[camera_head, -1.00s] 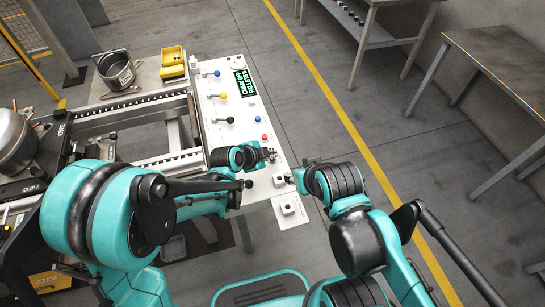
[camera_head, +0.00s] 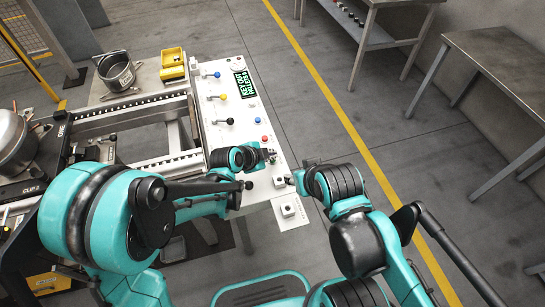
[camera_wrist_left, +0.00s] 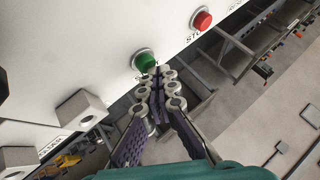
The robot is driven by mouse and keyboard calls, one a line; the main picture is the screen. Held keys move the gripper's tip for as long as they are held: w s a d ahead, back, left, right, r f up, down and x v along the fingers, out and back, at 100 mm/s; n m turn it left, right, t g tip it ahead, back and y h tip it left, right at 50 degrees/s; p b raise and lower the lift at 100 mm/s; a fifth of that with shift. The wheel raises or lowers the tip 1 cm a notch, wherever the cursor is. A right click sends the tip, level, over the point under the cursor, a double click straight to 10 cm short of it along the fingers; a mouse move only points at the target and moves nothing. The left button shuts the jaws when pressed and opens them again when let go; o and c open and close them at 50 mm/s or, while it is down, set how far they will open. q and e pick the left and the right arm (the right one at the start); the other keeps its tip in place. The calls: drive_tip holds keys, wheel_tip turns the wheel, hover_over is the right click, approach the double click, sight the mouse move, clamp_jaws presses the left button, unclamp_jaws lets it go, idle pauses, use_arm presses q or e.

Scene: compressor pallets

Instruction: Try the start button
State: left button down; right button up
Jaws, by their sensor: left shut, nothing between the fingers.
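The green start button (camera_wrist_left: 146,61) sits on the white control panel (camera_head: 225,151), with the red stop button (camera_wrist_left: 202,20) beside it. My left gripper (camera_wrist_left: 160,82) is shut and empty, its fingertips right at the lower edge of the green button in the left wrist view. I cannot tell whether they press it. In the head view the left gripper (camera_head: 268,155) is over the panel's right part, largely covering the green button. My right gripper (camera_head: 291,179) is at the panel's right edge, close to a small white block with a dark top (camera_head: 279,181); its fingers are too small to judge.
A display (camera_head: 245,83) with green text is at the panel's far end. Levers with blue (camera_head: 217,73), yellow (camera_head: 223,96) and black (camera_head: 229,120) knobs stand along it. A conveyor frame (camera_head: 150,108) is to the left, a metal table (camera_head: 500,65) to the right.

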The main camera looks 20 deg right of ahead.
use_arm(q)
drive_tip(key=shift+r, duration=0.55)
wheel_tip(320, 180, up, 5)
drive_tip(key=p, duration=0.4)
drive_tip(key=shift+r, duration=0.1)
idle(0.6)
drive_tip(key=s+a+r+n+y, duration=0.1)
drive_tip(key=s+a+r+n, duration=0.15)
drive_tip(key=a, duration=0.35)
drive_tip(key=s+a+r+n+t+y, duration=0.1)
drive_tip(key=a+r+n, duration=0.25)
drive_tip(key=a, duration=0.35)
drive_tip(key=s+a+r+n+y, duration=0.2)
drive_tip(key=a+r+n, duration=0.15)
drive_tip(key=a, duration=0.25)
drive_tip(key=s+a+n+y, duration=0.3)
drive_tip(key=s+a+n, duration=0.7)
drive_tip(key=a, duration=0.3)
drive_tip(key=shift+s+a+t, duration=0.15)
drive_tip(key=shift+s+t, duration=0.15)
drive_tip(key=shift+s, duration=0.15)
